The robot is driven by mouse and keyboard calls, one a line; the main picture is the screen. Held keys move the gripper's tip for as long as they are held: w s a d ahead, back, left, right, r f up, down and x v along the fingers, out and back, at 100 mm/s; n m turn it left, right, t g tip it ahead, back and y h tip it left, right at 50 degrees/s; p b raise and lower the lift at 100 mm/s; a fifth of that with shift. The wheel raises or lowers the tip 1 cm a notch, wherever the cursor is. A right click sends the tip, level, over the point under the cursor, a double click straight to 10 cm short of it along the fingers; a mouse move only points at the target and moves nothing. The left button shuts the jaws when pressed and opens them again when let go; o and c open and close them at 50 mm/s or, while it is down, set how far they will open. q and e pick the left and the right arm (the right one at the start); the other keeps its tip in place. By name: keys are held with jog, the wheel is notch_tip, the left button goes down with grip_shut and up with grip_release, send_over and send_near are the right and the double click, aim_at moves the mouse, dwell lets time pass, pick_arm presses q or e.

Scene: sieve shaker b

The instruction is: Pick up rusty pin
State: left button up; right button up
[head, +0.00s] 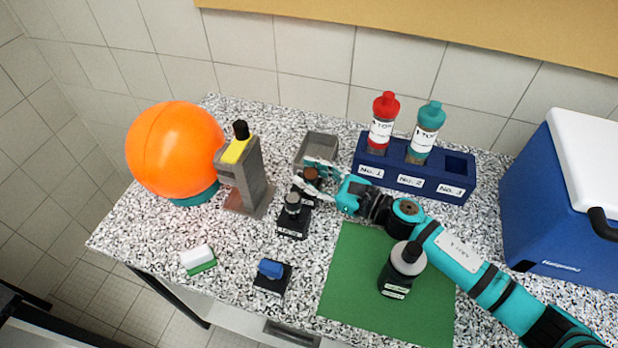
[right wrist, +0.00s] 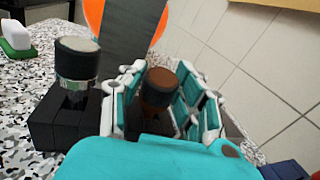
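The rusty pin (head: 311,174) has a brown cylindrical head and stands upright behind the other pins. It also shows in the right wrist view (right wrist: 160,88). My right gripper (head: 309,175) is around the pin, one finger on each side. In the right wrist view my gripper (right wrist: 161,95) looks open, with the pin's head between the fingers; any contact is hard to make out. The lower part of the pin is hidden by the fingers. My left gripper is not in view.
A black-and-silver pin (head: 292,204) stands on a black base just in front.

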grip_shut()
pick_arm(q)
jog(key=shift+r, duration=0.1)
pick_arm(e)
jog(key=shift+r, duration=0.15)
